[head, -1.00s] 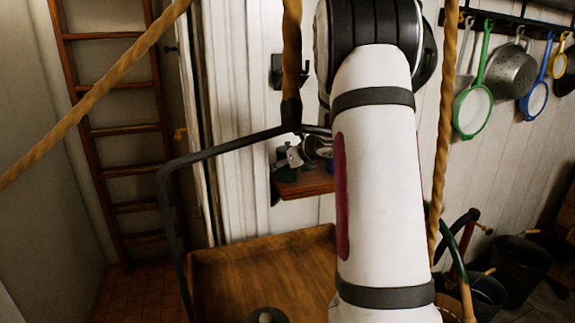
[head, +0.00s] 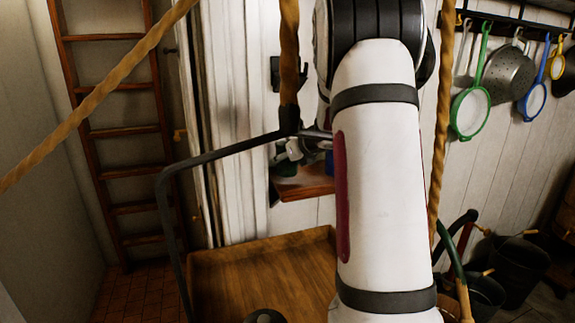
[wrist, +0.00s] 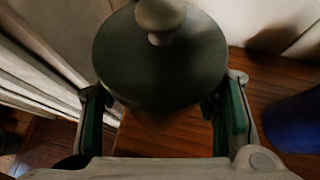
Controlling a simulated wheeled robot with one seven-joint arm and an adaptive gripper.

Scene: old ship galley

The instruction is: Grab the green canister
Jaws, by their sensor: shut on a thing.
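The green canister (wrist: 160,62) fills the middle of the wrist view. It has a dark green lid with a pale round knob (wrist: 160,18) on top. My gripper (wrist: 168,112) has one finger on each side of the canister and is shut on it. In the head view, a small dark green part of the canister (head: 286,169) shows under my gripper (head: 292,152), above a small wooden shelf (head: 304,187). My arm hides much of this spot. Whether the canister touches the shelf cannot be told.
A blue thing (wrist: 293,122) stands to the right of the canister in the wrist view. A wooden tray-like surface (head: 262,268) lies below. Pans and strainers (head: 470,112) hang at the right.

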